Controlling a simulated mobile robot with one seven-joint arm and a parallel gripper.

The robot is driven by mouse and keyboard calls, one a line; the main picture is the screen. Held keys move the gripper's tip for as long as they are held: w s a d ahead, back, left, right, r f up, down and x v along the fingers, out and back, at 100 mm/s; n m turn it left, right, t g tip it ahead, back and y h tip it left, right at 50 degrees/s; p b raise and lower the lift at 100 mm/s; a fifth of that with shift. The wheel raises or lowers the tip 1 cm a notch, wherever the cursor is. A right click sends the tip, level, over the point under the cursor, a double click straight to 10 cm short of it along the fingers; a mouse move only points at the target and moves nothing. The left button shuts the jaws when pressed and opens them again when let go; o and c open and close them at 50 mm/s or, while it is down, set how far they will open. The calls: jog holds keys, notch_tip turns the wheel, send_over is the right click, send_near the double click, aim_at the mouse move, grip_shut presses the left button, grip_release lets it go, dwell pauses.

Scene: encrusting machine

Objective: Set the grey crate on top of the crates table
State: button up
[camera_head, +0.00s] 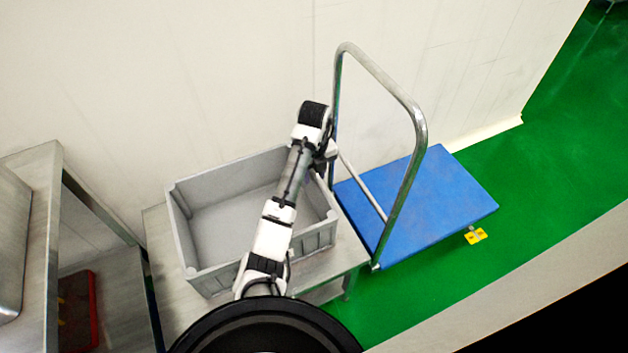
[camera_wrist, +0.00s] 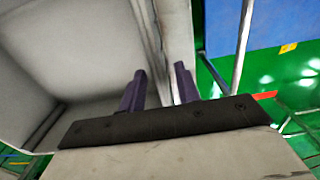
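The grey crate (camera_head: 184,232) is a large, empty, open-topped box in the head view. It appears to sit upright on the metal crates table (camera_head: 353,256), close to the wall. My gripper (camera_head: 322,172) is at the crate's right side, near its rim. In the wrist view, the two purple fingers of my gripper (camera_wrist: 160,88) stand apart at the rim of the crate (camera_wrist: 75,50), with the crate wall running between them. Whether they press on the wall is not clear. The fingertips are hard to see in the head view.
A blue platform trolley (camera_head: 440,205) with a tubular metal handle stands right of the table, close to my gripper. A steel shelf unit (camera_head: 45,180) with a red item (camera_head: 78,310) stands at the left. The wall is behind. Green floor is free at the right.

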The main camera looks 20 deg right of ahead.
notch_tip(320, 180, up, 8)
jog(key=p, duration=0.4)
jog(key=shift+f, duration=0.1)
